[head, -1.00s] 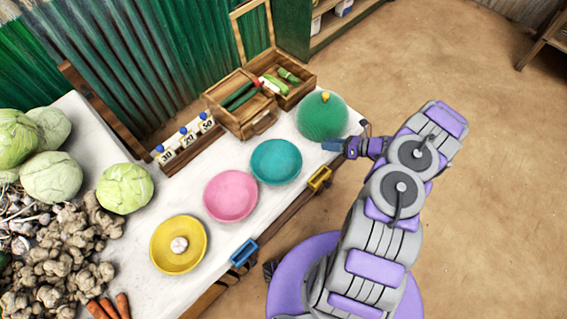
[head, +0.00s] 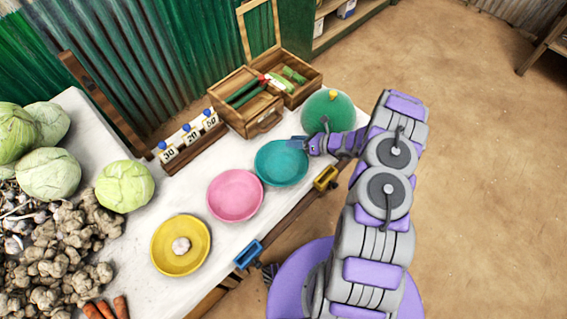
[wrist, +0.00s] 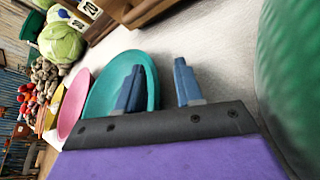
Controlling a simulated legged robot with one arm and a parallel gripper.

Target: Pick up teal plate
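The teal plate (head: 279,164) lies on the white table, and it also shows in the wrist view (wrist: 112,84). My gripper (head: 298,143) is at its upper right rim in the head view. In the wrist view my gripper (wrist: 158,84) is open, with its two blue fingers apart. The left finger overlaps the plate's inside and the right one shows against the tabletop, so the rim appears between them. I cannot tell whether either finger touches the plate.
A pink plate (head: 235,195) lies close beside the teal one, then a yellow plate (head: 171,261) with a garlic bulb (head: 181,245). A green dome (head: 329,108) stands just beyond my gripper. A wooden case (head: 247,121) and price tags (head: 190,137) are behind.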

